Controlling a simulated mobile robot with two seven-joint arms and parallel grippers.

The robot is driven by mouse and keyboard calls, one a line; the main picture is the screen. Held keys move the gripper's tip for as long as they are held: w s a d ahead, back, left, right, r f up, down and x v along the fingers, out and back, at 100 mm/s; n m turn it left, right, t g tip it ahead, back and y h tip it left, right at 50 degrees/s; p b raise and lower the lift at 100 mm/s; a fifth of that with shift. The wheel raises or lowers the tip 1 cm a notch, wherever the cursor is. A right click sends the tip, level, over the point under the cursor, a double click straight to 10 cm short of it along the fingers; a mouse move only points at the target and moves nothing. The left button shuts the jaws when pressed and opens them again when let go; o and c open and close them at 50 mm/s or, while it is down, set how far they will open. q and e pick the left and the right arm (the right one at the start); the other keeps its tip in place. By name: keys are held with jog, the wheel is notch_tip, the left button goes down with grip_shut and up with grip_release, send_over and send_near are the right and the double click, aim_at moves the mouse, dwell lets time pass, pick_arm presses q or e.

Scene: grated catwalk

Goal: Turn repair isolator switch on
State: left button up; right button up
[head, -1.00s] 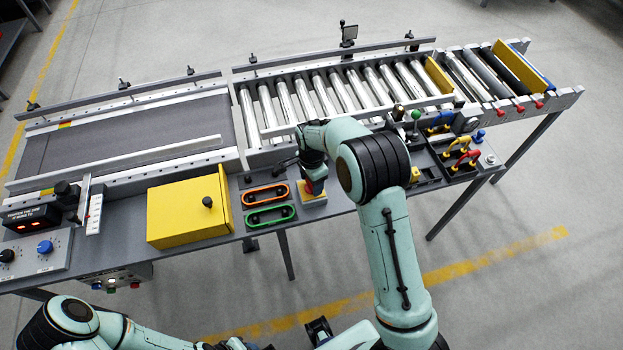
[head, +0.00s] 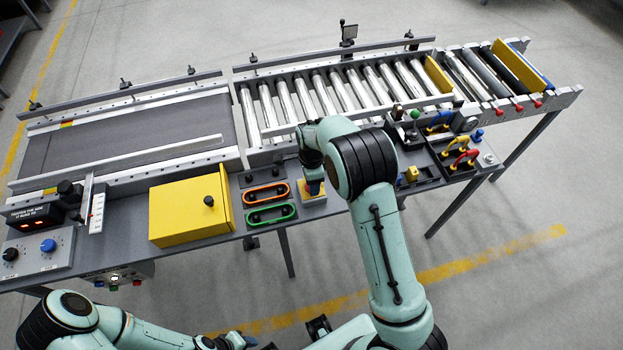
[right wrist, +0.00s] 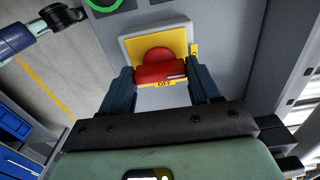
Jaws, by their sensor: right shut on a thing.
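The isolator switch is a red rotary knob (right wrist: 160,66) on a yellow plate (right wrist: 178,42) with a pale frame. An "OFF" label shows at the knob's near edge in the right wrist view. In the head view the switch's pale base (head: 314,199) sits right of the green-rimmed handle, and my right wrist hides the knob. My right gripper (right wrist: 161,78) is shut on the red knob, one finger on each side. The knob's bar lies roughly crosswise in the wrist view. My left gripper (head: 232,341) is low at the bottom edge, away from the bench; its fingers are unclear.
Orange (head: 266,194) and green (head: 270,214) rimmed handles lie just left of the switch. A yellow box (head: 188,212) stands further left. A roller conveyor (head: 335,95) runs behind. Padlock-like yellow and red pieces (head: 460,153) stand to the right.

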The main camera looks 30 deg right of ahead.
jog(key=o, duration=1.1)
jog(key=shift+c, duration=0.2)
jog(key=shift+r, duration=0.15)
pick_arm(q)
jog(key=shift+w+r+p, duration=0.5)
jog(key=shift+r+p, duration=0.1)
jog(key=shift+r, duration=0.15)
pick_arm(e)
notch_tip(320, 180, up, 13)
pick_arm(q)
jog(key=shift+s, duration=0.15)
